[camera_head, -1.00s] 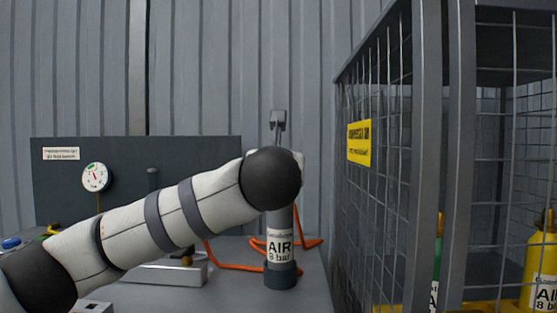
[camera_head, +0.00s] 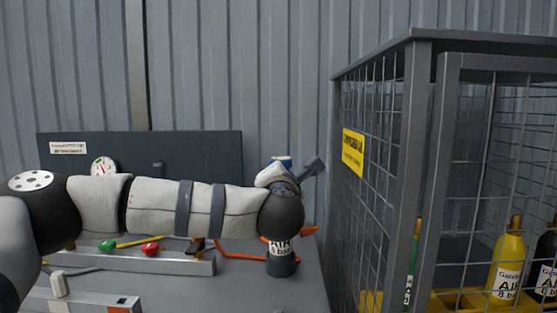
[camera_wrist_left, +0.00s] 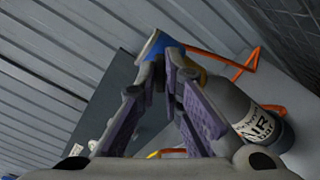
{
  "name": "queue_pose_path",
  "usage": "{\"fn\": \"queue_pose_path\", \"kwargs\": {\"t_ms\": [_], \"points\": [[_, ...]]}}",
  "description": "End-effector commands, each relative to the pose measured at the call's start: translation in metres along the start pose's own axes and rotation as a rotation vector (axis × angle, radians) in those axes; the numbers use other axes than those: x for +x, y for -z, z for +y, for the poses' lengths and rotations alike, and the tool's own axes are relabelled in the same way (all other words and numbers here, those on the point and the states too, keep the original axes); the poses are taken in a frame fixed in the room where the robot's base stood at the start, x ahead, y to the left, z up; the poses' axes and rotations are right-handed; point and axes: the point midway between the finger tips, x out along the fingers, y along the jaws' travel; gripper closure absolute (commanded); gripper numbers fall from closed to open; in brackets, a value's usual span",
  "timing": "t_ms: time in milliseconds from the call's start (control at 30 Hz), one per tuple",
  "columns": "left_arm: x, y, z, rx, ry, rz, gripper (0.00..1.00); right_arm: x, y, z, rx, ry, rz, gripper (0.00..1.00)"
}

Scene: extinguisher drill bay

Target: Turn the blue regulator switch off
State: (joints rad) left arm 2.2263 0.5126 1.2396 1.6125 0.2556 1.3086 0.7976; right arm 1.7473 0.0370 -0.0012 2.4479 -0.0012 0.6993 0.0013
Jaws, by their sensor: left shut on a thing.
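A grey cylinder marked AIR 8 bar (camera_head: 281,265) stands upright on the bench. It also shows tilted in the left wrist view (camera_wrist_left: 240,105). The blue regulator switch (camera_wrist_left: 153,46) is by its top end in that view, between my fingertips. My left gripper (camera_wrist_left: 165,68) is shut on it, with its purple-grey finger pads partly hiding it. In the head view my left arm reaches across the bench to the cylinder's top and hides part of it. A blue and white piece shows above my wrist there. My right gripper is in neither view.
Orange hose (camera_head: 240,255) lies behind the cylinder. A green knob (camera_head: 107,246) and a red knob (camera_head: 150,249) sit on a grey rail to the left. A mesh cage (camera_head: 400,150) with a yellow cylinder (camera_head: 507,265) stands on the right.

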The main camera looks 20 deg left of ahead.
Motion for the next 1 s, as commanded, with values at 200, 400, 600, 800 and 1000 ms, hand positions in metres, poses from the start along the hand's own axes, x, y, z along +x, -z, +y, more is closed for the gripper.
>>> {"fn": "queue_pose_path", "kwargs": {"t_ms": [200,400,600,800,1000], "points": [[-0.003,-0.008,0.011,0.2,-0.014,-0.008,1.0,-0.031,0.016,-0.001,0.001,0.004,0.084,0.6],[-0.002,-0.006,0.008,0.367,-0.013,-0.006,1.0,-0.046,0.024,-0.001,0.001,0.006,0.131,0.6],[-0.002,-0.004,0.005,0.501,-0.011,-0.005,1.0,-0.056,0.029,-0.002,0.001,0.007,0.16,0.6],[-0.001,-0.003,0.002,0.588,-0.007,-0.002,1.0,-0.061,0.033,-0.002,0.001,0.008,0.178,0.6],[0.0,-0.002,0.0,0.634,-0.005,-0.002,1.0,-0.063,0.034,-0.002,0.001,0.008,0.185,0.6]]}}
